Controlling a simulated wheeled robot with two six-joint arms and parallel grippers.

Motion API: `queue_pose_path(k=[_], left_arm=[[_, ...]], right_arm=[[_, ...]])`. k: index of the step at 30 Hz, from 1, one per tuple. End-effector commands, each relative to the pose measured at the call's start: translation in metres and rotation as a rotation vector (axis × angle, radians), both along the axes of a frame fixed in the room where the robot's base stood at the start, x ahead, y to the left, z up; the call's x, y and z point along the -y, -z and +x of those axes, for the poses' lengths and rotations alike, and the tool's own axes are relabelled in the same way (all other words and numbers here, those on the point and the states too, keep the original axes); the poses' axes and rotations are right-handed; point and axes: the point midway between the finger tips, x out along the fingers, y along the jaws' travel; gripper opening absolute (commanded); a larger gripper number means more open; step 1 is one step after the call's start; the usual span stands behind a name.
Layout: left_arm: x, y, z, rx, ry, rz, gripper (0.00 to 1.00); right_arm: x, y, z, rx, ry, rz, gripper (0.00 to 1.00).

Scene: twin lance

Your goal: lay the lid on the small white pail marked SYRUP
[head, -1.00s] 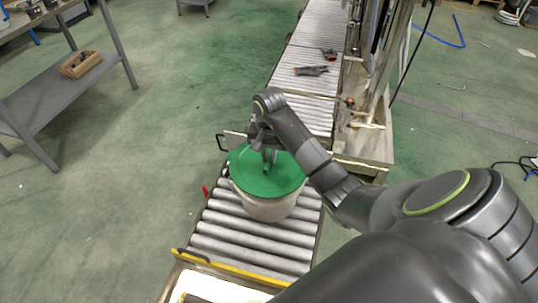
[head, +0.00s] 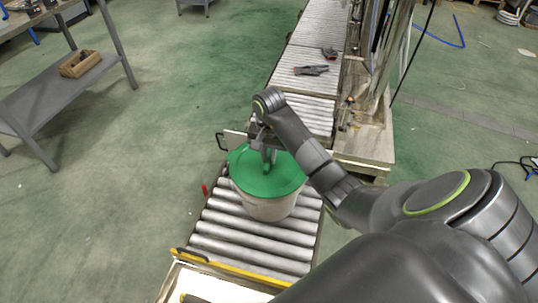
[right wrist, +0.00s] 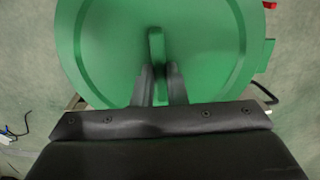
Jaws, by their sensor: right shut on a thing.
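A round green lid (head: 283,183) sits at the top of the white pail (head: 262,206) on the roller conveyor. The lid covers the pail's mouth from the head view; I cannot tell whether it rests fully on the rim. No SYRUP marking is visible on the pail's side. My right gripper (head: 269,160) is above the lid, shut on the lid's raised green handle. In the right wrist view the lid (right wrist: 205,45) fills the upper middle, with the handle between the two dark fingers (right wrist: 160,80). My left gripper is not in view.
The roller conveyor (head: 240,245) runs away to the back, with dark gloves (head: 311,70) lying on its far section. A machine frame (head: 366,140) stands close on the right. A grey shelf (head: 60,95) with a wooden box (head: 80,64) stands at left. The floor between is clear.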

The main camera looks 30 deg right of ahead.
Motion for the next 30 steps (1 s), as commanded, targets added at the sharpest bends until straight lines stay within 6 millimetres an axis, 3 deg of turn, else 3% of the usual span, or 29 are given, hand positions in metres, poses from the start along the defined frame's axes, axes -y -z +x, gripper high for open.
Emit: queue_pose_path(k=[6, 7, 12, 18, 23, 30], left_arm=[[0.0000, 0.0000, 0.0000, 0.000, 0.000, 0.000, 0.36], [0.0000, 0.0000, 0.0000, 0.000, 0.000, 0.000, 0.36], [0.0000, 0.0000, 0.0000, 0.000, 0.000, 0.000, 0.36], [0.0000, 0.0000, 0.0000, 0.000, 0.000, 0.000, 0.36], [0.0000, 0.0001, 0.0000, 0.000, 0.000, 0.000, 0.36], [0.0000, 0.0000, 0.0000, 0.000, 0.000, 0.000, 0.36]], right_arm=[[0.0001, -0.0004, 0.0002, 0.001, 0.000, -0.001, 0.00], [0.0001, -0.0004, 0.0002, 0.001, 0.000, -0.001, 0.15], [0.0001, -0.0004, 0.0002, 0.001, 0.000, -0.001, 0.37], [0.0000, -0.0002, 0.0001, 0.000, 0.000, 0.000, 0.37], [0.0000, 0.0000, 0.0000, 0.000, 0.000, 0.000, 0.58], [-0.0001, 0.0000, -0.0001, 0.000, 0.000, 0.000, 0.59]])
